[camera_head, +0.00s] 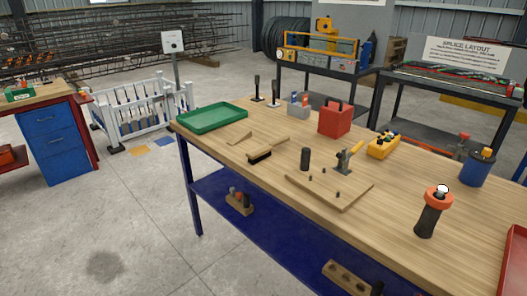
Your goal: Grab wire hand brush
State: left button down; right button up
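The wire hand brush appears to be the wooden-handled piece with dark bristles (260,155) lying on the long wooden workbench (300,220). It is left of the bench's middle, and its pale wood handle runs up and to the right. A thin wooden wedge-like piece (238,136) lies just to its left. The brush looks unobstructed. Neither of my grippers shows in this view.
A green tray (212,117) sits at the bench's far left corner. A wooden board with pegs (330,188) lies right of the brush. A red box (335,120), yellow block (383,146), blue cup (476,168) and black-orange tool (432,210) stand further right. Floor in front is open.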

aim_at(256, 156)
jog(key=i+j+z, duration=0.15)
jog(key=z, duration=0.6)
jog(key=i+j+z, duration=0.15)
jog(key=j+z, duration=0.15)
jog(key=j, duration=0.2)
jog(key=i+j+z, duration=0.1)
jog(key=j+z, duration=0.15)
jog(key=j, duration=0.25)
jog(key=j+z, duration=0.1)
jog(key=j, duration=0.45)
jog(key=i+j+z, duration=0.1)
jog(key=j, duration=0.45)
